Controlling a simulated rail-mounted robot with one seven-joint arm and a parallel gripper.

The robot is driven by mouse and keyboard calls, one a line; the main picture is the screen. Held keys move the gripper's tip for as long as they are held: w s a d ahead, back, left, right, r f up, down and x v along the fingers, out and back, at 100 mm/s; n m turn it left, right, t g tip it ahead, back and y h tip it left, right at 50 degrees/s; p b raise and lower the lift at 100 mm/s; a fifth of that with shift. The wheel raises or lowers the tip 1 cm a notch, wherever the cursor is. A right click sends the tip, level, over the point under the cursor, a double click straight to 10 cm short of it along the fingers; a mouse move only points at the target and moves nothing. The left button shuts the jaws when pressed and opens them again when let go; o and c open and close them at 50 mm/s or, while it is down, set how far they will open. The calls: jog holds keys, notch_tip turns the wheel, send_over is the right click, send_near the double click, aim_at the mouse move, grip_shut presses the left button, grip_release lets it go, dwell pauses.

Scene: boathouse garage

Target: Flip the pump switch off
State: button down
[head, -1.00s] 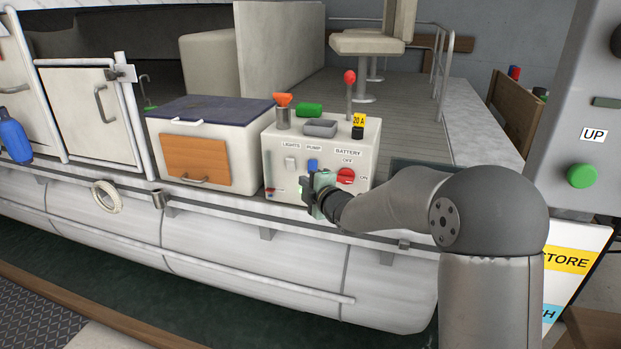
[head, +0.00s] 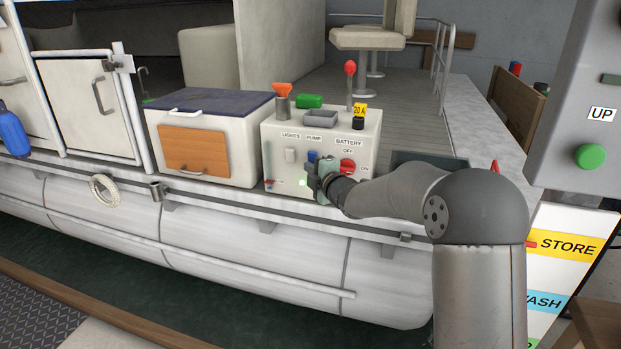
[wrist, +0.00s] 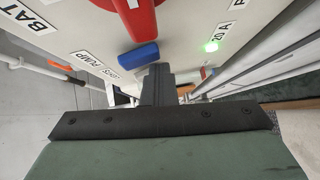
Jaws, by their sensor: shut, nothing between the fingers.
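The blue pump switch (head: 312,156) is on the front of the white console (head: 375,135), under the PUMP label (head: 314,138). It also shows in the wrist view (wrist: 138,56). My gripper (head: 313,173) is shut and empty, just in front of the panel beside the lower part of the switch. In the wrist view its dark fingers (wrist: 158,84) are close together, very near the blue switch; I cannot tell whether they touch it. A green light (head: 303,182) glows on the panel below the switch and left of the gripper.
The white LIGHTS switch (head: 290,156) is left of the pump switch. The red battery knob (head: 347,167) is close on the right, beside my gripper. A red-topped lever (head: 350,68) and small items stand on the console. A white box (head: 245,165) stands left.

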jog(key=s+d+f+b, duration=0.2)
jog(key=s+d+b, duration=0.1)
jog(key=s, duration=0.9)
jog(key=shift+d+b, duration=0.35)
jog(key=shift+d, duration=0.4)
jog(key=shift+f, duration=0.1)
